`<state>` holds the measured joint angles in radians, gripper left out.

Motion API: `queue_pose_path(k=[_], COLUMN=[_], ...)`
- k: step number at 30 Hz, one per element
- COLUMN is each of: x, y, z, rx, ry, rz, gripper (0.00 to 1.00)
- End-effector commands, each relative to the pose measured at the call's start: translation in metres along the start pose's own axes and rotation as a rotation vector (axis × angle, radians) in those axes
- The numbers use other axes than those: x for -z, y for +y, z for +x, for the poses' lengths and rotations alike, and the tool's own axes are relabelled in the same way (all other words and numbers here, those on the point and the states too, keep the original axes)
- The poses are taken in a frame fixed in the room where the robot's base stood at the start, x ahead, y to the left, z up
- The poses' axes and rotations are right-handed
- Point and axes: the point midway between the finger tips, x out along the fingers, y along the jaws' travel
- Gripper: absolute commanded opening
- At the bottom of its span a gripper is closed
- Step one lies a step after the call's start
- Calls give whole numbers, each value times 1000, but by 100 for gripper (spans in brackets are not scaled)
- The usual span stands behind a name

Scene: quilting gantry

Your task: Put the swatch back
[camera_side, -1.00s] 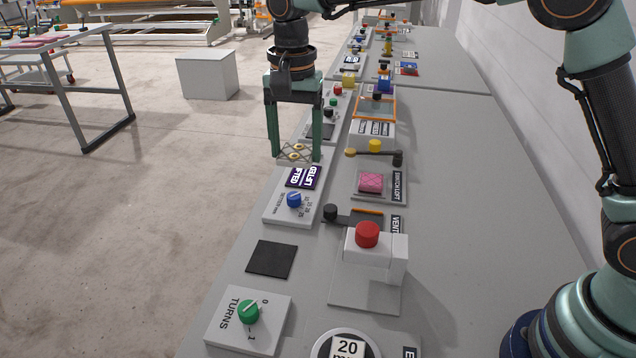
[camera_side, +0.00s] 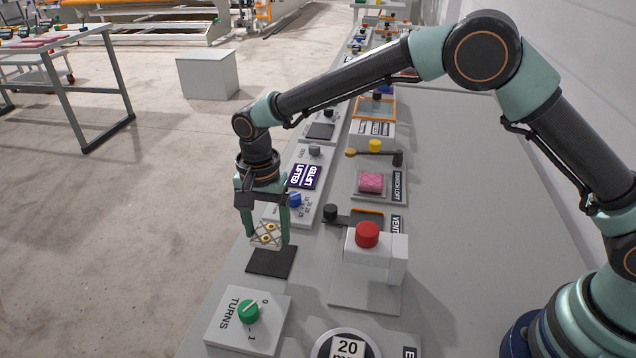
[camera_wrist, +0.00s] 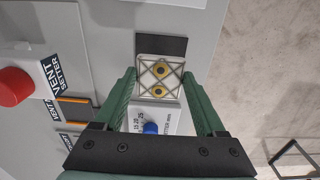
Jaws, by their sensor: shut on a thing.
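The swatch, a pale square with dark crossing lines and yellow-and-dark round motifs, is held upright or tilted between my gripper's fingers in the side view (camera_side: 266,232). It also shows in the wrist view (camera_wrist: 160,88). My gripper (camera_side: 267,241) is shut on it by its two side edges. The swatch is just above the far part of a dark square mat (camera_side: 271,264). In the wrist view the mat (camera_wrist: 164,43) shows beyond the swatch, partly covered by it. I cannot tell whether the swatch touches the mat.
A panel with a green TURNS knob (camera_side: 248,311) is in front of the mat. A panel with a blue knob (camera_side: 295,200) is behind it. A red button (camera_side: 367,235) on a white housing stands to the right, near a dark lever (camera_side: 331,212). A pink quilted block (camera_side: 371,183) lies farther back.

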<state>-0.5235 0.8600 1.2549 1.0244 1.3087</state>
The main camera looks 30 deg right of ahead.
Motion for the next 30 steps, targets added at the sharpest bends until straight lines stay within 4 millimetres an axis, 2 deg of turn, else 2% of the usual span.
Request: queue_pose_path(k=[8, 15, 28, 29, 30], x=[0, 0, 0, 0, 0], y=[0, 1, 0, 0, 0], z=[20, 53, 59, 58, 58], rx=[-1, -3, 1, 1, 1], ry=[0, -1, 0, 0, 0], rz=[0, 0, 0, 0, 0], gripper=[14, 14, 14, 84, 99])
